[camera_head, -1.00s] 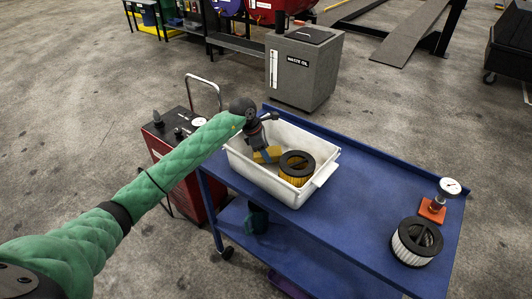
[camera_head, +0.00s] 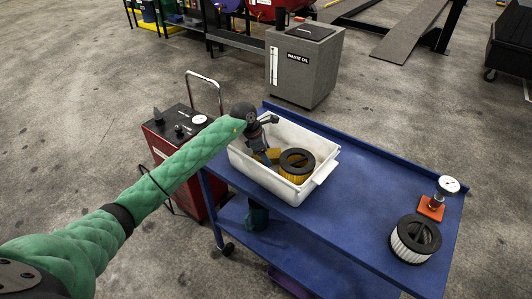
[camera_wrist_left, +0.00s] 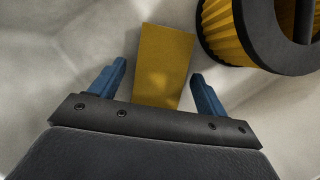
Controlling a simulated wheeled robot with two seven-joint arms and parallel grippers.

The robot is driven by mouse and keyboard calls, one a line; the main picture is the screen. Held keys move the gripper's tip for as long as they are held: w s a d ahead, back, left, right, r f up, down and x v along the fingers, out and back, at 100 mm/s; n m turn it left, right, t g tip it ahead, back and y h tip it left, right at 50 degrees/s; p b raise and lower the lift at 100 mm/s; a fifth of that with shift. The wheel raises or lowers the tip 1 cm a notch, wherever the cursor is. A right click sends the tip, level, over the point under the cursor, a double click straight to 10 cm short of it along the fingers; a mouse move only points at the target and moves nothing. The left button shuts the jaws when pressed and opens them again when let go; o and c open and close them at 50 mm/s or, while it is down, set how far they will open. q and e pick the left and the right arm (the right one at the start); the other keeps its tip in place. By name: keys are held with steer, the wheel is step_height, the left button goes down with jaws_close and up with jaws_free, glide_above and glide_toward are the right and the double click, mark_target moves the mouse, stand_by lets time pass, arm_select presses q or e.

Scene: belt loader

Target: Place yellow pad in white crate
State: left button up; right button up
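The yellow pad (camera_head: 274,154) is inside the white crate (camera_head: 325,174) on the blue cart, beside a black-rimmed yellow filter (camera_head: 297,164). My left gripper (camera_head: 266,156) reaches down into the crate at the pad and partly hides it. In the left wrist view, the blue fingers of the left gripper (camera_wrist_left: 160,68) stand apart, with the yellow pad (camera_wrist_left: 163,60) between them and a gap on each side. The yellow filter (camera_wrist_left: 222,35) is to the right of the pad. Whether the pad lies flat or leans is unclear. My right gripper is not in view.
The blue cart top (camera_head: 365,190) is clear right of the crate, up to a white filter (camera_head: 416,239) and a gauge on an orange base (camera_head: 432,207). A red machine (camera_head: 180,140) stands left of the cart. A grey waste oil bin (camera_head: 303,65) stands behind.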

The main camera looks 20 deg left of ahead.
arm_select(q)
steer(key=shift+r, duration=0.1)
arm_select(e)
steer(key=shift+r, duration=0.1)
arm_select(q)
steer(key=shift+a+r, duration=0.15)
steer(key=shift+r, duration=0.15)
steer(key=shift+b+v, duration=0.5)
steer(key=shift+v, duration=0.4)
steer(key=b+v, duration=0.3)
steer(key=v, duration=0.6)
steer(key=shift+r, duration=0.25)
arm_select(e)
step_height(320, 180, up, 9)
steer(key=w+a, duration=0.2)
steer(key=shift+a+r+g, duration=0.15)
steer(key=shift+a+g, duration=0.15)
arm_select(q)
steer(key=shift+s+a, duration=0.1)
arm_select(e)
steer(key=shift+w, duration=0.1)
